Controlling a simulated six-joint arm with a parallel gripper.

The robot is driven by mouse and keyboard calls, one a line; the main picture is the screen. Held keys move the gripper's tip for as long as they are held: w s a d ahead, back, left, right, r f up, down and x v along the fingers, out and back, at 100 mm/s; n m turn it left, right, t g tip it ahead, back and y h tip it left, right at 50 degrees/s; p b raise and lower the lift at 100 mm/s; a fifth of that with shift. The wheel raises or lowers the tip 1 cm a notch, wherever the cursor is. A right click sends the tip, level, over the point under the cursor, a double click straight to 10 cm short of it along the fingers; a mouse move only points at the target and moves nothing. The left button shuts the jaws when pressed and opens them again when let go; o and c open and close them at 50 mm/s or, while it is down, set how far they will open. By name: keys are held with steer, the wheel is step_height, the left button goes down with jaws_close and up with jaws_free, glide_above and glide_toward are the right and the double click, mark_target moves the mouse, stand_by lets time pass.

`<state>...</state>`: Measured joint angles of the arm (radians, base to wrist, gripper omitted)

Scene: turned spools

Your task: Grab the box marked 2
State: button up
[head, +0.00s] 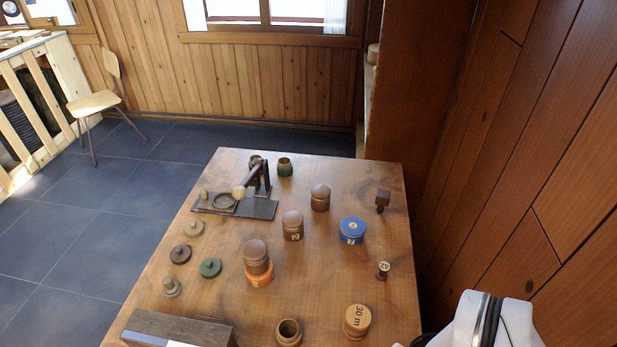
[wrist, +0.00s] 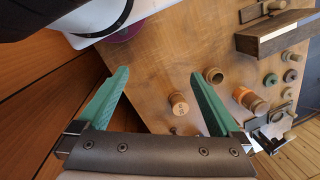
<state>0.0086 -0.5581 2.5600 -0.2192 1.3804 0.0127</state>
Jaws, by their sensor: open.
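A blue round box (head: 352,231) stands on the right half of the table, with pale labels that seem to read 2. A brown domed-lid box (head: 293,226) left of it has a small pale label that also looks like a 2. An orange round box (head: 259,274) with a brown piece on top has a label too small to read surely. My gripper (wrist: 158,74) is open and empty in the wrist view, its green fingers spread above the table. The fingers are not visible in the head view.
A round box marked 30 m (head: 357,321) and an open wooden pot (head: 288,332) stand at the near edge. A small marked peg (head: 383,270) is at right. A dark long block (head: 180,328) lies near left. A wood wall (head: 560,150) bounds the right side.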

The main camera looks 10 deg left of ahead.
stand_by(0.4)
steer(key=w+f+n+t+h, duration=0.1)
steer(key=w+f+n+t, duration=0.2)
steer(key=w, duration=1)
steer(key=w+f+n+t, duration=0.3)
steer(key=w+f, duration=0.1)
steer(key=w, duration=0.9)
steer(key=n+t+y, duration=0.4)
steer(key=n+y, duration=0.2)
glide_toward(298, 227)
steer(key=shift+w+a+f, duration=0.15)
steer(key=shift+w+f, duration=0.15)
steer(key=shift+f, duration=0.4)
steer(key=x, duration=0.9)
steer(key=shift+w+a+r, duration=0.1)
steer(key=shift+w+a, duration=0.05)
steer(key=shift+w, duration=0.05)
steer(key=x, duration=0.6)
steer(key=shift+a+r, duration=0.1)
steer(key=c, duration=1.4)
